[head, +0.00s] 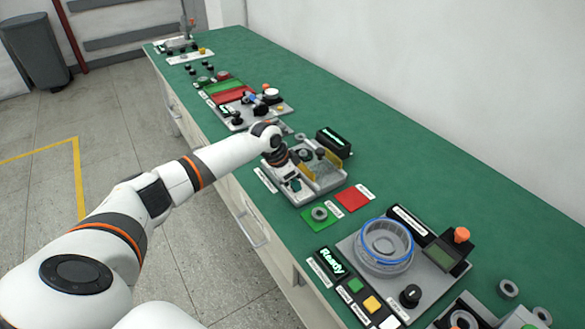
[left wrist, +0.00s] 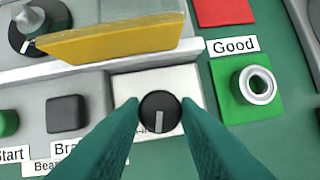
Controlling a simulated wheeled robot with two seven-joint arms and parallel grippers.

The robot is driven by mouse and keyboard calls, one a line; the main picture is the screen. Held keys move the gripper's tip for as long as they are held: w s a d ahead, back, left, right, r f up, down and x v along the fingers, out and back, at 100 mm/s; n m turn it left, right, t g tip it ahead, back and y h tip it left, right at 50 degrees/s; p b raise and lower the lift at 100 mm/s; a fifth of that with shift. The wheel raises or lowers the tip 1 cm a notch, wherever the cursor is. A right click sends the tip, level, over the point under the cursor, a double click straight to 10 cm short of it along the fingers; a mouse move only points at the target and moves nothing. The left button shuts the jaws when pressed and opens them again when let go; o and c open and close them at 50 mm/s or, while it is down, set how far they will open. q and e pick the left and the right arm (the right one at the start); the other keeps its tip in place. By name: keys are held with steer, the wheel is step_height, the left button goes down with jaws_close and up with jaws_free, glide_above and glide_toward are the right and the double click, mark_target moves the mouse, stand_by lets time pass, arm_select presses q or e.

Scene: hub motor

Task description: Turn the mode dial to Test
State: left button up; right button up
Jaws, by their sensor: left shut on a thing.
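In the left wrist view a black round dial (left wrist: 160,112) with a white pointer line sits on a white plate (left wrist: 187,84) of a grey station. The pointer line faces the bottom of the picture. My left gripper (left wrist: 160,104) is shut on this dial, with one teal finger on each side. Lettering below the dial is mostly hidden by the fingers, so I cannot read the position. In the head view my left gripper (head: 292,184) reaches down onto the station's near edge, and the dial is hidden there. My right gripper is not in view.
A yellow part (left wrist: 115,38) stands just behind the dial, with another black knob (left wrist: 28,42) at upper left. A green square (left wrist: 229,108) labelled Good holds a metal ring (left wrist: 257,85). The green bench (head: 440,165) carries several other stations.

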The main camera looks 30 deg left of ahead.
arm_select(q)
steer(key=n+y+p, duration=0.1)
steer(key=n+p, duration=0.1)
steer(key=p, duration=0.1)
steer(key=n+y+p, duration=0.1)
steer(key=n+p, duration=0.1)
steer(key=p, duration=0.1)
steer(key=n+p, duration=0.3)
steer(key=shift+d+r+t+y, duration=0.3)
steer(key=shift+d+t+y, duration=0.05)
steer(key=shift+t+y, duration=0.05)
steer(key=shift+d+f+n+y+p, duration=0.15)
steer(key=shift+n+y+p, duration=0.55)
steer(key=shift+n+p, duration=1.05)
steer(key=shift+n, duration=0.25)
steer(key=o, duration=1)
steer(key=shift+f+g, duration=0.1)
steer(key=shift+g, duration=0.2)
steer(key=shift+c, duration=0.2)
steer(key=shift+s+r, duration=0.2)
steer(key=shift+r, duration=0.4)
steer(key=b+v, duration=0.1)
steer(key=v, duration=0.9)
steer(key=shift+s+r, duration=0.2)
steer(key=shift+r, duration=0.1)
